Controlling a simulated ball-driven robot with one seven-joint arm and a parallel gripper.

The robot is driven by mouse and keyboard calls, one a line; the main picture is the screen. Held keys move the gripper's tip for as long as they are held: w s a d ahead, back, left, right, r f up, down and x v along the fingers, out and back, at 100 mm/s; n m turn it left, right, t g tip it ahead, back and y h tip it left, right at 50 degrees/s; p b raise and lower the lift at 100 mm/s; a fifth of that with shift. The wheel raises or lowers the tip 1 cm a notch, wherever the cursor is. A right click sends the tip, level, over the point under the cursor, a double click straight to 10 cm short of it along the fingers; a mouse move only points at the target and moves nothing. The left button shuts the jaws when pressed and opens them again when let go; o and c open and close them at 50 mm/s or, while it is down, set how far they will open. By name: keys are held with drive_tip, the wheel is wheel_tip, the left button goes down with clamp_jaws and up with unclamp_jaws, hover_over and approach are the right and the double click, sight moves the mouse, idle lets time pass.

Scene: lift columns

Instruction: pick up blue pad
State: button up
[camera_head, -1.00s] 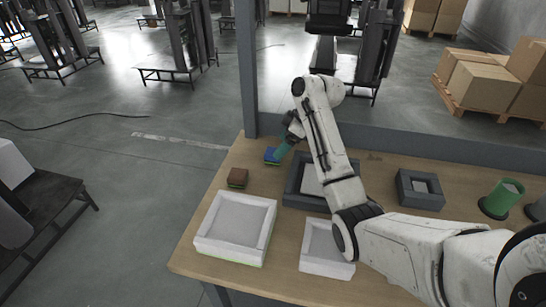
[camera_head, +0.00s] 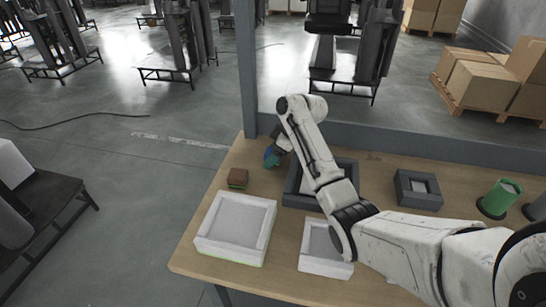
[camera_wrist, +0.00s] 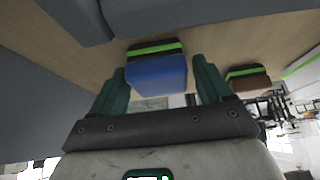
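The blue pad (camera_wrist: 157,75), a blue block with a black and green layered edge, lies on the wooden table near its far left corner. In the wrist view it sits between the two green fingers of my gripper (camera_wrist: 160,85), with a small gap at the right finger. The fingers are apart and do not visibly clamp it. In the head view my gripper (camera_head: 271,155) is low over the pad and hides most of it.
A brown pad (camera_head: 237,177) lies just to the near left. White trays (camera_head: 235,228) (camera_head: 322,250) stand at the front. A dark grey tray (camera_head: 292,190) is close on the right, partly behind my arm. A grey post (camera_head: 247,70) rises behind the table corner.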

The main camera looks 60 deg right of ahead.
drive_tip(key=c, duration=0.8)
drive_tip(key=shift+r, duration=0.1)
